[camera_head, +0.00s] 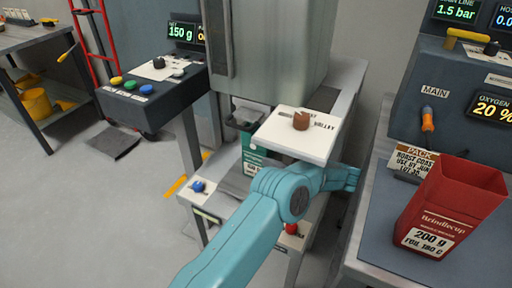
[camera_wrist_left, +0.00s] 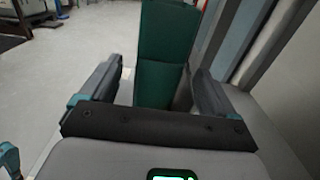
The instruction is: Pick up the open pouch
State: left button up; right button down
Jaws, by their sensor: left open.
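A green pouch (camera_head: 249,153) stands under the grey machine, partly hidden behind my left arm. In the left wrist view, a tall dark green form (camera_wrist_left: 160,85), seemingly this pouch, rises between the fingers of my left gripper (camera_wrist_left: 157,68). The gripper is open, with a finger on each side of it; whether either touches it is unclear. My right gripper is not in view.
A blue button (camera_head: 198,186) and a red button (camera_head: 291,228) sit on the machine's base. A grey control box (camera_head: 150,95) stands left, an oxygen panel (camera_head: 493,110) right.

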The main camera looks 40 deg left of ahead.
aim_at(258, 154)
pick_arm(q)
jog(key=x, duration=0.6)
jog(key=shift+s+a+r, duration=0.2)
jog(key=shift+a, duration=0.05)
jog(key=shift+w, duration=0.1)
jog(key=c, duration=0.8)
